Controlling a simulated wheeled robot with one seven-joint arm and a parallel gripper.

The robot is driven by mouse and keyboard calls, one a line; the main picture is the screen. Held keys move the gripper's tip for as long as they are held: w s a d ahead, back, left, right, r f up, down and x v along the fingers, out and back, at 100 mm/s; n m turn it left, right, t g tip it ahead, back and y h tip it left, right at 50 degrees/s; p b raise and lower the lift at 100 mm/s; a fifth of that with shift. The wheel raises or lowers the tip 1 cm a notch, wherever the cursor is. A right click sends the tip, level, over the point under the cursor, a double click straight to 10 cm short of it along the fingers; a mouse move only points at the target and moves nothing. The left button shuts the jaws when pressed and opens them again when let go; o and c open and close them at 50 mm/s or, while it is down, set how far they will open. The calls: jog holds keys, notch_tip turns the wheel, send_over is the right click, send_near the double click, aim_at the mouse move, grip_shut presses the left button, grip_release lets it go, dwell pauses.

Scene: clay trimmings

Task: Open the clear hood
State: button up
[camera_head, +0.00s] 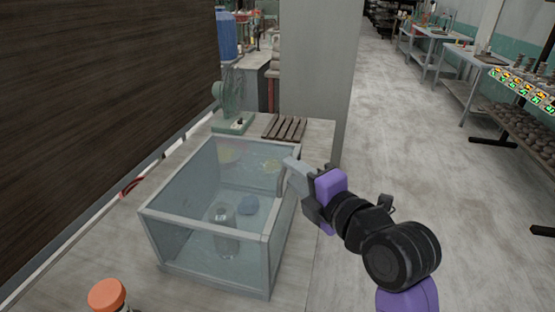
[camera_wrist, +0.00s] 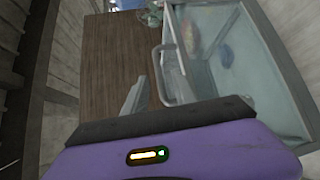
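The clear hood (camera_head: 206,232) is a see-through box with a grey frame, standing on the table, and its lid looks shut. Its grey handle (camera_head: 281,184) is on the right side near the top; the handle also shows in the wrist view (camera_wrist: 159,78) as a U-shaped bar. My gripper (camera_head: 295,172) is at the handle. In the wrist view my gripper (camera_wrist: 152,88) is open, with one finger left of the handle's bar and the other seemingly to its right, inside the loop. A gap shows between the left finger and the bar; contact on the right is unclear.
Inside the hood are a clear jar (camera_head: 227,240), a blue lump (camera_head: 248,205) and yellowish pieces. A green fan (camera_head: 231,100) and a slatted wooden rack (camera_head: 284,128) stand behind it. An orange-lidded jar (camera_head: 108,295) is at front left. Open floor (camera_head: 400,150) lies right.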

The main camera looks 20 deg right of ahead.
aim_at(278, 163)
jog(key=w, duration=0.4)
jog(key=w+a+f, duration=0.1)
jog(key=w, duration=0.2)
jog(key=shift+p, duration=0.35)
grip_shut()
jog(key=shift+f, duration=0.1)
dwell(1.0)
